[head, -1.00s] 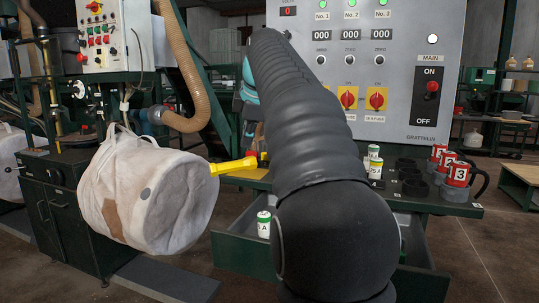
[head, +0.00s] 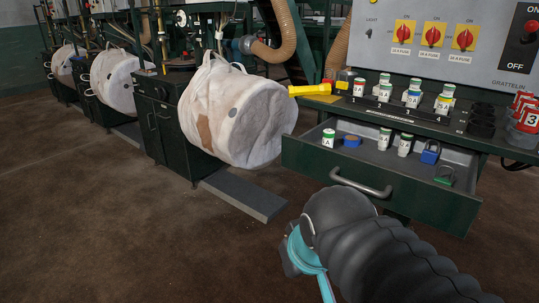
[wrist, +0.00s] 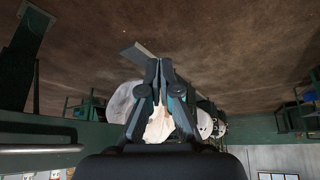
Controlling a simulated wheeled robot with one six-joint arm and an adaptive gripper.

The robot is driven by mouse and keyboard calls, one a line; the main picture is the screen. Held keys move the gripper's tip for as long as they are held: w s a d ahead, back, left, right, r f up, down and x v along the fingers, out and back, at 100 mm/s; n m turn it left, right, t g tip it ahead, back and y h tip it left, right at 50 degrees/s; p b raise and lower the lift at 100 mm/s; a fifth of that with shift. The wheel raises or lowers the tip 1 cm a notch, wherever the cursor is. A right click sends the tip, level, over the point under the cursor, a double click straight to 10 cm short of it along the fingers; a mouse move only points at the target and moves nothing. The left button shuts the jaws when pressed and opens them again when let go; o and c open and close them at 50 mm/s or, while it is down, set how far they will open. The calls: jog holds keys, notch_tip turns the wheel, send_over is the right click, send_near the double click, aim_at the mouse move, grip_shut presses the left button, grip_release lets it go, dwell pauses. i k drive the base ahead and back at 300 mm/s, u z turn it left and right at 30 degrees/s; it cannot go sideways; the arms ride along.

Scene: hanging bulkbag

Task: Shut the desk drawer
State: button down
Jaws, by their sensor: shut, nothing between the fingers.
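The desk drawer (head: 385,192) is pulled out from under the desk top. Its dark green front has a grey bar handle (head: 362,186). Inside are white-and-green fuses (head: 328,138), a blue padlock (head: 430,153), a green padlock (head: 444,175) and a small blue object (head: 352,141). My arm is low in front of the drawer in the head view, apart from the handle in the picture; its fingertips cannot be made out there. In the wrist view my gripper (wrist: 159,64) is shut and empty, with the fingers together.
A white bulk bag (head: 240,112) hangs left of the drawer, above a grey floor plate (head: 245,197). The brown floor in front is clear.

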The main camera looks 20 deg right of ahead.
aim_at(405, 186)
jog(key=k, duration=0.65)
jog(key=z, duration=0.7)
jog(key=i, duration=0.5)
